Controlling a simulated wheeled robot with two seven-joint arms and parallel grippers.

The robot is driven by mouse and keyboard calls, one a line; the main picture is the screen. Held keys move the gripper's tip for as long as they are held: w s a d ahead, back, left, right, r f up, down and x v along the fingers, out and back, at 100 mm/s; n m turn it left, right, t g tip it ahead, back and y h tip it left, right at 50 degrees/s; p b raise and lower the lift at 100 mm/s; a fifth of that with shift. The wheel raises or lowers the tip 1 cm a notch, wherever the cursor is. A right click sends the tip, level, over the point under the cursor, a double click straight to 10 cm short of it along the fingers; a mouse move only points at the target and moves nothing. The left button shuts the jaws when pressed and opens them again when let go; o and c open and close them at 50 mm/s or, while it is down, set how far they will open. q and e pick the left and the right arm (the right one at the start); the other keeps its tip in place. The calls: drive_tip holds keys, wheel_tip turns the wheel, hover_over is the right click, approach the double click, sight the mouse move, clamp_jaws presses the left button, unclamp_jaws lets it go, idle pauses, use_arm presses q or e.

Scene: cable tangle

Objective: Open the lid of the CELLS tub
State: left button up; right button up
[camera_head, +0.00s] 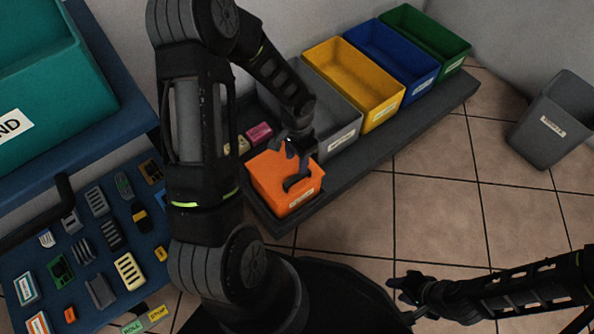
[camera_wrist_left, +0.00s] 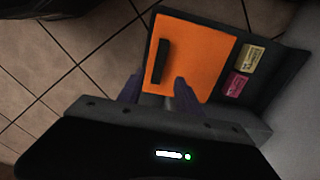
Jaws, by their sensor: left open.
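The orange tub (camera_head: 268,176) stands at the near end of the dark shelf, and I take it for the CELLS tub, though its label is too small to read. Its flat orange lid (camera_wrist_left: 206,50) lies shut, with a black bar handle (camera_wrist_left: 161,61) along one side. My left gripper (camera_head: 297,158) is over the tub, partly covering the lid. In the left wrist view the open left fingers (camera_wrist_left: 157,88) point at the lid, with the handle ahead between them and nothing held. My right gripper (camera_head: 402,289) hangs over the floor at lower right, its jaws too small to judge.
Grey (camera_head: 338,112), yellow (camera_head: 365,95), blue (camera_head: 405,58) and green (camera_head: 440,45) open bins line the shelf behind the tub. Pink (camera_wrist_left: 238,86) and yellow (camera_wrist_left: 253,55) labelled blocks lie beside the tub. A blue table (camera_head: 75,225) with small parts is at left; a grey bin (camera_head: 550,125) stands right.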

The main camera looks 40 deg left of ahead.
sight(297, 177)
use_arm(q)
wheel_tip(297, 177, down, 8)
drive_tip(key=b, duration=0.3)
drive_tip(key=shift+r, duration=0.1)
drive_tip(key=shift+c, duration=0.2)
clamp_jaws()
idle(1.3)
